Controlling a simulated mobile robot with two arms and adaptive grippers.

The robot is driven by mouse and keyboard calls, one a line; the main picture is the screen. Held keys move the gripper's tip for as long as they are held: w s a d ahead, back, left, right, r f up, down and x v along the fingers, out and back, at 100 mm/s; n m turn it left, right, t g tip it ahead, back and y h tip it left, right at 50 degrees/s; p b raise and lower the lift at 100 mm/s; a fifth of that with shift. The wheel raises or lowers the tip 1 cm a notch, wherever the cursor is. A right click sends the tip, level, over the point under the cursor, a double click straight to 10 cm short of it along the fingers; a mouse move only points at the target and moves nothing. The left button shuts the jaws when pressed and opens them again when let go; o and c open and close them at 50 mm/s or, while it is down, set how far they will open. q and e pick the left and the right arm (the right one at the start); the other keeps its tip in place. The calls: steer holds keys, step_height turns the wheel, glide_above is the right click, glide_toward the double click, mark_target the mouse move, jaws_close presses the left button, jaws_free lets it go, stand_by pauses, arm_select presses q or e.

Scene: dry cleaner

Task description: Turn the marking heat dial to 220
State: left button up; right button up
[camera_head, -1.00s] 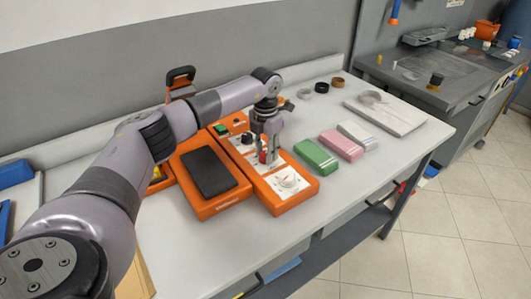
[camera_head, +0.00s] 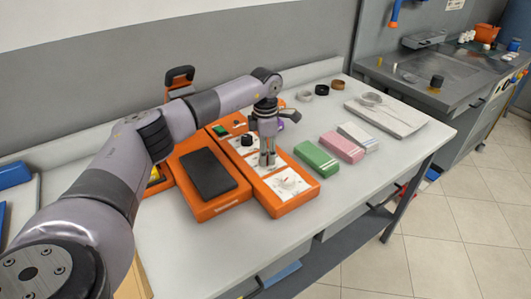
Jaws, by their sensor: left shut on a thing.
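An orange control box (camera_head: 300,200) with white dial faces stands on the white table. My left gripper (camera_head: 268,160) points down at the middle dial face of the box and is shut on the dial there. The fingers hide that dial, so its setting cannot be read. A black knob (camera_head: 246,140) stands behind the gripper on the same box. Another white dial face (camera_head: 288,183) lies at the box's front end, clear of the gripper. My right gripper is not in view.
An orange device with a black pad (camera_head: 209,172) stands left of the box. Green (camera_head: 316,159), pink (camera_head: 342,147) and whitish (camera_head: 358,136) blocks lie to the right. A grey slab (camera_head: 385,116) and small rings lie farther back. The table's front right is clear.

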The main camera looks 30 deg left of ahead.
arm_select(q)
steer(key=shift+w+r, duration=0.1)
steer(key=shift+r, duration=0.05)
steer(key=o, duration=1.2)
steer(key=shift+c, duration=0.2)
step_height(320, 180, up, 12)
stand_by(0.4)
